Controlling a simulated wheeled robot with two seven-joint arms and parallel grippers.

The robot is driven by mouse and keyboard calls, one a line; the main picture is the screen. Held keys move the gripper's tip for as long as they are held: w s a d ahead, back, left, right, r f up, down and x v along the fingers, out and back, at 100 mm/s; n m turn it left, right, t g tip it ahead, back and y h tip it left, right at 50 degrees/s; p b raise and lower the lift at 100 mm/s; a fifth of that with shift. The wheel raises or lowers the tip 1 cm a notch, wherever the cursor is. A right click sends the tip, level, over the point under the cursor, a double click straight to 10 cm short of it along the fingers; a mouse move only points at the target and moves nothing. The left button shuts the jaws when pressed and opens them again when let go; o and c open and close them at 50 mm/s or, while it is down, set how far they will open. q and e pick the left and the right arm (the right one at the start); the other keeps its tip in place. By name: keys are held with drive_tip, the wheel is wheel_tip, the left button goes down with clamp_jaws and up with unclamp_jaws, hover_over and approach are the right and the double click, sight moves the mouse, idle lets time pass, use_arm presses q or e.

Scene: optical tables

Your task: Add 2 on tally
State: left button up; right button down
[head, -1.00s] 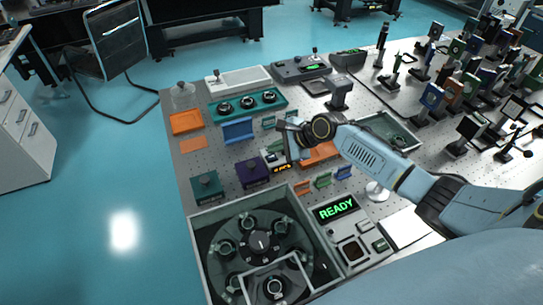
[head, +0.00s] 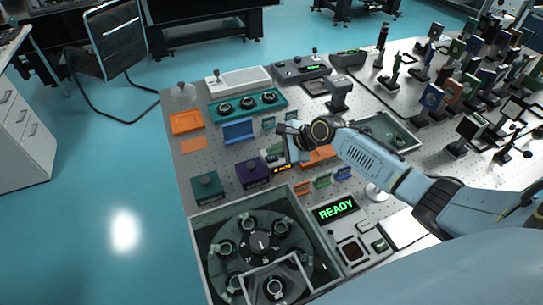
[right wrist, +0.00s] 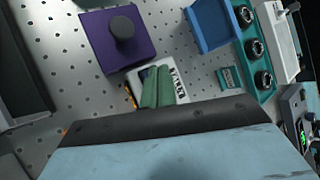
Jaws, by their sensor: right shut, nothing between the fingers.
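The tally (head: 272,160) is a small pale box with an orange lit display on the perforated table, just right of the purple block. It shows in the right wrist view too (right wrist: 178,88), with dark lettering on its white top. My right gripper (head: 293,158) is above the tally, its fingers pointing down. In the right wrist view its two greenish fingers (right wrist: 158,88) are together with nothing between them, and they cover much of the tally. I cannot tell whether the fingertips touch it. The display's digits are too small or hidden to read. My left gripper is not in view.
A purple block with a dark knob (head: 252,173) stands close left of the tally. A blue holder (head: 238,131) and a teal rack of round parts (head: 217,111) lie behind.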

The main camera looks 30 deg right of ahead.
sight(276, 158)
drive_tip(key=shift+f, duration=0.45)
idle(0.8)
drive_tip(key=shift+r+p, duration=0.85)
drive_tip(key=shift+p, duration=0.25)
wheel_tip(276, 158, up, 5)
drive_tip(key=p, duration=0.6)
drive_tip(key=shift+r, duration=0.1)
idle(2.0)
